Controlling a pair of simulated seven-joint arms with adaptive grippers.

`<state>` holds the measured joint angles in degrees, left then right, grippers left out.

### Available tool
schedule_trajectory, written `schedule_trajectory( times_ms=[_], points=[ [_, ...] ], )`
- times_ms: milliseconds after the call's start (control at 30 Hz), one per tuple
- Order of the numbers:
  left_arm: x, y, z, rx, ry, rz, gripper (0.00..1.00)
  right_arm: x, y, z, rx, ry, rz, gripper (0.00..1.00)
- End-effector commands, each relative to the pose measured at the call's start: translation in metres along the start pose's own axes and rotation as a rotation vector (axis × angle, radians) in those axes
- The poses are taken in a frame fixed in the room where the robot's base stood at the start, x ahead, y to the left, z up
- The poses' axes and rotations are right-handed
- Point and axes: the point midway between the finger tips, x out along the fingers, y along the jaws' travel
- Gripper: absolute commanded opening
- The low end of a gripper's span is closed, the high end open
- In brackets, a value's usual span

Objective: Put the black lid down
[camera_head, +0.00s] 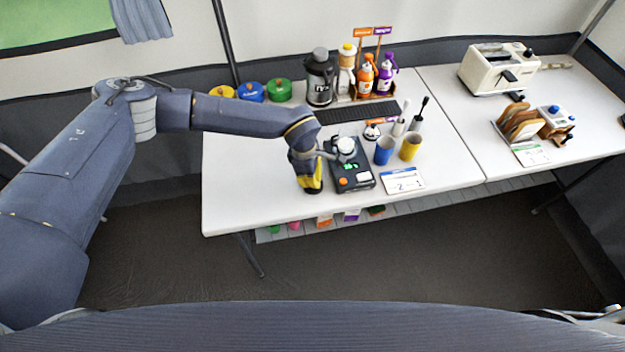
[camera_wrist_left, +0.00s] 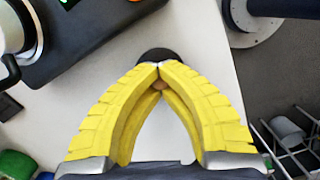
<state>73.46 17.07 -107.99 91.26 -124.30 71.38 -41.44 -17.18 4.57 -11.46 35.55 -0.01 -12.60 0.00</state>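My left gripper (camera_head: 312,190) is over the white table, just left of the black device with the scale-like base. In the left wrist view the yellow fingers (camera_wrist_left: 158,68) come together at their tips. The black lid (camera_wrist_left: 155,54) shows as a dark round disc at the fingertips, which partly cover it. A small brownish knob (camera_wrist_left: 159,84) shows between the fingers. The tips appear closed on the lid. Whether the lid touches the table is unclear. My right gripper is not in view.
The black device (camera_head: 352,178) stands close to the gripper's right. Blue (camera_head: 384,150) and yellow cups (camera_head: 410,147) and a white card (camera_head: 403,180) are farther right. Coloured round containers (camera_head: 250,92) stand at the back left. The table's left front (camera_head: 240,195) is clear.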

Motion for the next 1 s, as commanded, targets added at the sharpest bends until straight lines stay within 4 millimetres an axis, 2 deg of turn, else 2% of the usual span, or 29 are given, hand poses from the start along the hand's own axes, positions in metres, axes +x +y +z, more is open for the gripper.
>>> schedule_trajectory(
  times_ms=[233, 467, 767, 867, 1000],
  points=[
    [0.002, 0.000, 0.000, -0.001, 0.000, 0.000, 0.01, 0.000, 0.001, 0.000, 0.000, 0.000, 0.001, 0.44],
    [0.001, 0.000, 0.000, -0.001, 0.000, 0.000, 0.27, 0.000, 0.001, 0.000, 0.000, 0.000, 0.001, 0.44],
    [-0.001, 0.000, 0.000, 0.000, 0.000, 0.001, 0.27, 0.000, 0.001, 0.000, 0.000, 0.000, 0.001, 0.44],
    [-0.009, 0.001, 0.000, 0.000, 0.000, 0.003, 0.27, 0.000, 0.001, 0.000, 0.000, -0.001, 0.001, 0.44],
    [-0.029, 0.001, -0.001, -0.001, 0.000, 0.002, 0.27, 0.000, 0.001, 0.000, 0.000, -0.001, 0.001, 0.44]
  ],
)
